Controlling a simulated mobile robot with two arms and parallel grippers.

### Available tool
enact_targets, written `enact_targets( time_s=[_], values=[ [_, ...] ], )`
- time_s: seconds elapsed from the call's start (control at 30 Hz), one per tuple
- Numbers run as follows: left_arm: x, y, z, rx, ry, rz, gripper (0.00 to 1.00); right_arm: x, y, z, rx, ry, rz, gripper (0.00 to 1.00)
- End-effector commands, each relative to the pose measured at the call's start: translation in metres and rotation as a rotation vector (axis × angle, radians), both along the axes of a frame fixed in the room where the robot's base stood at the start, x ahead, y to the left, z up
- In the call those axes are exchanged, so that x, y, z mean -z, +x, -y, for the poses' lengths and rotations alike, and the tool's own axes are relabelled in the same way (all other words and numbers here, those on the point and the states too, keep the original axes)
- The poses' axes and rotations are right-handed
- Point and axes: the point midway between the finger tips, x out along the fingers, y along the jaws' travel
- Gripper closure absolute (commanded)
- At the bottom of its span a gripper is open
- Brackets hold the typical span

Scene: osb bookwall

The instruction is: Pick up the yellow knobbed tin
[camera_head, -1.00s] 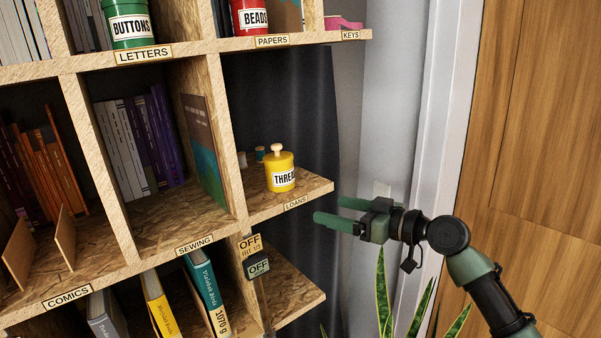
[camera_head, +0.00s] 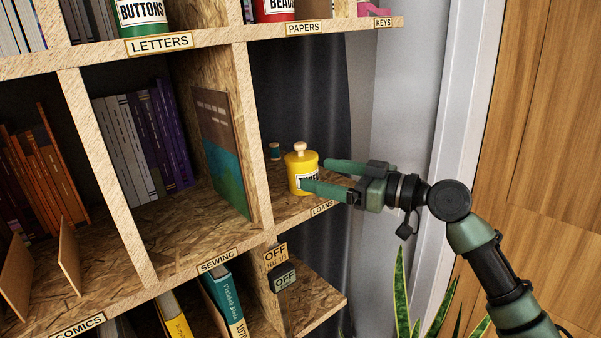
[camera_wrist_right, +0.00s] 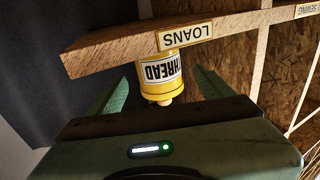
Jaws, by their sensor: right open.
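The yellow tin (camera_head: 295,171) with a pale round knob and a "THREAD" label stands upright on the LOANS shelf (camera_head: 285,212). My right gripper (camera_head: 314,173) reaches in from the right, open. Its near finger passes in front of the tin's label and its far finger lies behind the tin's right side. In the right wrist view the picture is upside down; the tin (camera_wrist_right: 161,72) shows between the two spread green fingers, with a gap visible on each side. My left gripper is not in view.
An upright picture-covered book (camera_head: 222,150) leans at the divider in the SEWING bay to the left. A plant (camera_head: 402,295) stands beneath my right arm.

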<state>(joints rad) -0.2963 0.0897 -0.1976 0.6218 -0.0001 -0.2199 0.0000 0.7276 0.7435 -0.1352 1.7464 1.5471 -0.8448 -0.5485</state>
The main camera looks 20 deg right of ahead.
Motion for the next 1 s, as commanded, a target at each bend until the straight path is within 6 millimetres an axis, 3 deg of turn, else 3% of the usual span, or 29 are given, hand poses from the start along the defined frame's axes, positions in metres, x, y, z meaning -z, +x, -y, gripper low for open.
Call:
enact_targets(
  time_s=[0.23,0.4,0.63,0.67,0.93,1.0],
  values=[
    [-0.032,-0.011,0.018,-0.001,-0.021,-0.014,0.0,-0.001,0.027,-0.022,-0.002,0.004,-0.004,0.19],
    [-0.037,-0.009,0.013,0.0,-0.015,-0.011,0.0,0.003,0.04,-0.033,0.001,0.002,-0.002,0.19],
    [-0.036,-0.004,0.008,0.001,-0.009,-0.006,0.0,0.006,0.041,-0.034,0.001,0.0,-0.001,0.19],
    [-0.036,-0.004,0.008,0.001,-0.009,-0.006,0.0,0.006,0.041,-0.034,0.001,0.0,-0.001,0.22],
    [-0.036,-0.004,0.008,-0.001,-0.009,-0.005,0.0,0.006,0.041,-0.034,0.001,0.0,-0.001,0.97],
    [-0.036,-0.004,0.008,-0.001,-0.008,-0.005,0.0,0.004,0.041,-0.033,0.002,0.001,0.002,1.0]
  ],
)
